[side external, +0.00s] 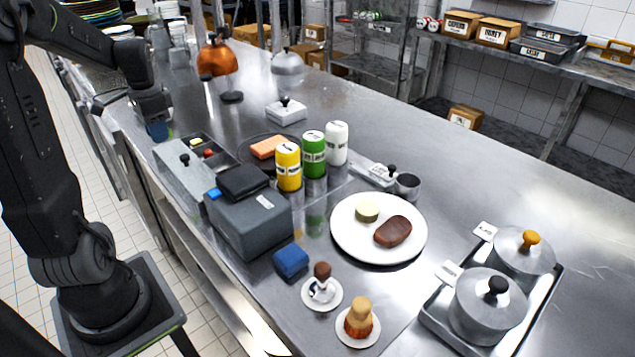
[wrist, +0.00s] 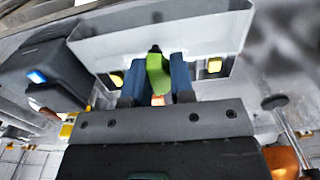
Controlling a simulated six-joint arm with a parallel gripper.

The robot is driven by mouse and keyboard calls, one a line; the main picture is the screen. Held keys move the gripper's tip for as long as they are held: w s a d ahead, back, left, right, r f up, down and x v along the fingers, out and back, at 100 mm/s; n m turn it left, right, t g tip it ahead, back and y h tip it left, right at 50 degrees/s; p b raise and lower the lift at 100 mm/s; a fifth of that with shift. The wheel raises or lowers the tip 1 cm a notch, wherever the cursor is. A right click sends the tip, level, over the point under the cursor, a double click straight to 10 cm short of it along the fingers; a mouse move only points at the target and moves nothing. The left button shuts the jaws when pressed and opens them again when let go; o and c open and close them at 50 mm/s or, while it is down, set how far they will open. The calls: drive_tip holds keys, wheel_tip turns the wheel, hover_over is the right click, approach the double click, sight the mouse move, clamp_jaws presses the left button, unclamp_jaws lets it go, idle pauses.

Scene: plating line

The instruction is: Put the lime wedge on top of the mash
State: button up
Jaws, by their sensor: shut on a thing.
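My gripper (wrist: 157,88) is shut on a green lime wedge (wrist: 156,75), held between its blue fingers in the wrist view. In the side view my gripper (side external: 158,132) is at the left, above the counter's near edge beside the grey bin. I cannot make out the wedge there. The mash appears to be the pale round mound (side external: 367,208) on the white plate (side external: 345,244). It sits beside a brown piece of meat (side external: 393,231), well to the right of my gripper. The mash's top is bare.
A grey bin (side external: 190,178) with a lid and small food compartments stands near my gripper. Yellow (side external: 288,167), green (side external: 313,155) and white bottles (side external: 337,144) and a dark grey box (side external: 248,224) stand between gripper and plate. Pots (side external: 488,306) are at the right.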

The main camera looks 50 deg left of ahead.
drive_tip(key=r, duration=0.4)
drive_tip(key=w+r, duration=0.1)
drive_tip(key=r, duration=0.2)
drive_tip(key=shift+d, duration=0.2)
drive_tip(key=w+d+m, duration=1)
drive_tip(key=w+d, duration=0.5)
drive_tip(key=w, duration=0.4)
drive_tip(key=w+d+m, duration=0.1)
drive_tip(key=d, duration=0.3)
drive_tip(key=w+d+m, duration=0.1)
drive_tip(key=w+d, duration=0.1)
drive_tip(key=d, duration=0.2)
drive_tip(key=w+d+m, duration=0.1)
drive_tip(key=d+m, duration=0.1)
drive_tip(key=d, duration=0.2)
drive_tip(key=shift+w+r, duration=0.1)
drive_tip(key=shift+w, duration=0.25)
drive_tip(key=w+d+m, duration=0.1)
drive_tip(key=d+m, duration=0.3)
drive_tip(key=d, duration=0.8)
hover_over(365, 205)
wheel_tip(365, 205, down, 10)
drive_tip(key=shift+r, duration=0.15)
drive_tip(key=shift+f, duration=2.9)
drive_tip(key=shift+f, duration=0.1)
